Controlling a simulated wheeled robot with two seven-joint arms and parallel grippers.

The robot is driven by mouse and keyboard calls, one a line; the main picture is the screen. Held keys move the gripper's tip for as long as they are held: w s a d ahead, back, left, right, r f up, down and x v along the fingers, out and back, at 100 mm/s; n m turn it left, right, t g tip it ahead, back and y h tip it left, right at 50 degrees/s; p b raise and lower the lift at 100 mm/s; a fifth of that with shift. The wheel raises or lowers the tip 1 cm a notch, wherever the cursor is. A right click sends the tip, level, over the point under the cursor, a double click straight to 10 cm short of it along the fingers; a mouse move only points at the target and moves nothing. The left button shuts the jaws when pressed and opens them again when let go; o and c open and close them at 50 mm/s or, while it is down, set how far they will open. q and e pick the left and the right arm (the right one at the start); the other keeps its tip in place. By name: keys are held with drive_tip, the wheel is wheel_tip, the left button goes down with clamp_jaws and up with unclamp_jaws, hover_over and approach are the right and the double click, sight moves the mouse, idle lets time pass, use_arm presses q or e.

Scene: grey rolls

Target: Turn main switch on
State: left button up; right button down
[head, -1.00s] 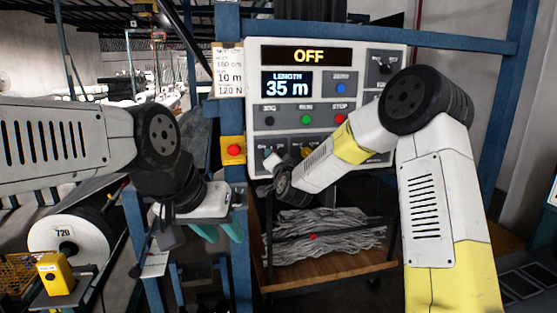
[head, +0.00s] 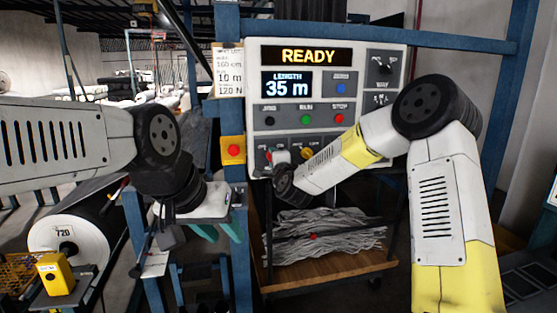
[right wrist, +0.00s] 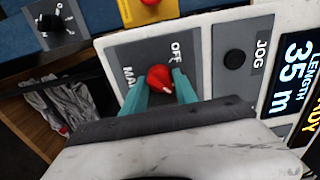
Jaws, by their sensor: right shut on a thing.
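The main switch is a red rotary knob (right wrist: 159,77) on a grey plate lettered "OFF" and "MAIN" in the right wrist view. My right gripper (right wrist: 160,88) is shut on it, one teal finger on each side. In the head view my right gripper is at the lower left of the control panel (head: 256,130), and the wrist hides most of the knob. The top display (head: 308,56) reads "READY". My left gripper (head: 217,231) is left of the panel, pointing down, with teal fingers apart and nothing seen between them.
A length display (head: 287,84) reads "35 m". Jog, run and stop buttons sit above the switch row. A red emergency button on a yellow box (head: 233,150) is just left of the panel. A wooden cart (head: 330,271) with grey strands stands below.

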drive_tip(key=shift+m, duration=0.3)
drive_tip(key=c, duration=1)
unclamp_jaws()
drive_tip(key=shift+o, duration=0.2)
drive_tip(key=shift+s, duration=0.1)
drive_tip(key=v, duration=0.7)
drive_tip(key=shift+s+d, duration=0.15)
drive_tip(key=shift+s, duration=0.15)
